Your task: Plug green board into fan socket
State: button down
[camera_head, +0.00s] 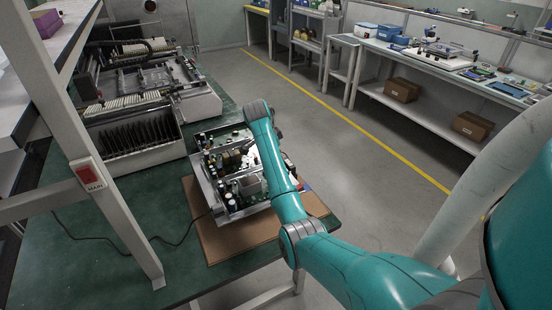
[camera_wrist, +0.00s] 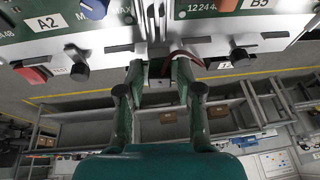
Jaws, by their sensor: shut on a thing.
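My gripper (camera_wrist: 158,75) is shut on a small dark and grey piece (camera_wrist: 160,68) in the wrist view. Most of this piece is hidden between the fingers, so I cannot tell whether it is the green board. It lies against the edge of a metal-framed unit with green panels (camera_wrist: 80,22), labelled A2 and B5. In the head view this looks like the open electronics chassis (camera_head: 222,196), where my arm hides its right part and the gripper does not show clearly. I cannot make out a fan socket or whether the held piece is plugged in.
The chassis stands on a brown board (camera_head: 221,246) on the green table (camera_head: 75,262). A large machine (camera_head: 150,82) stands behind. A shelf post (camera_head: 108,215) with a red switch is on the left. A red wire (camera_wrist: 188,56) runs beside the fingers. Floor is free on the right.

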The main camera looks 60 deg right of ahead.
jog(key=shift+r, duration=1.95)
